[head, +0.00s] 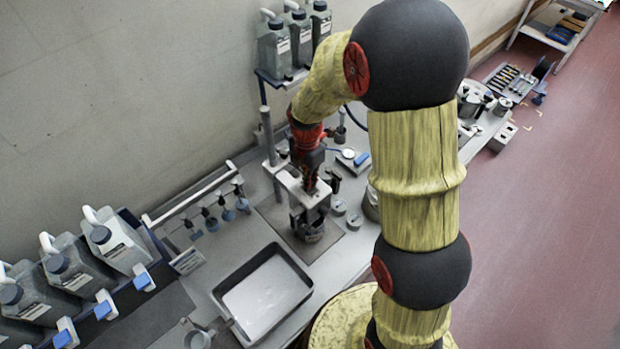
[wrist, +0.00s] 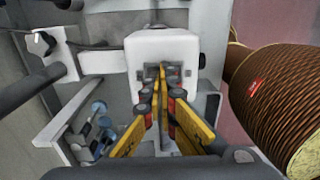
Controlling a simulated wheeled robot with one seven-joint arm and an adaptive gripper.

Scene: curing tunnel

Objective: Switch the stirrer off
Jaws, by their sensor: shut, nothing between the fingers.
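The stirrer is a white box-shaped head (wrist: 175,42) in the wrist view. In the head view its pale housing (head: 289,182) stands over a dark vessel on a mat, partly hidden by my gripper. My gripper (wrist: 158,72) is shut and empty, its yellow fingers pointing at the near face of the white head. The tips overlap a dark patch on that face; I cannot tell if they touch it. The switch and its position cannot be made out. In the head view my gripper (head: 311,186) is over the housing.
A shallow tray (head: 222,297) with pale contents sits at front left of the stirrer. Jugs (head: 72,262) stand at left, more (head: 275,47) on a raised shelf. A rail (head: 190,195) with hanging blue-tipped tools runs along the wall.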

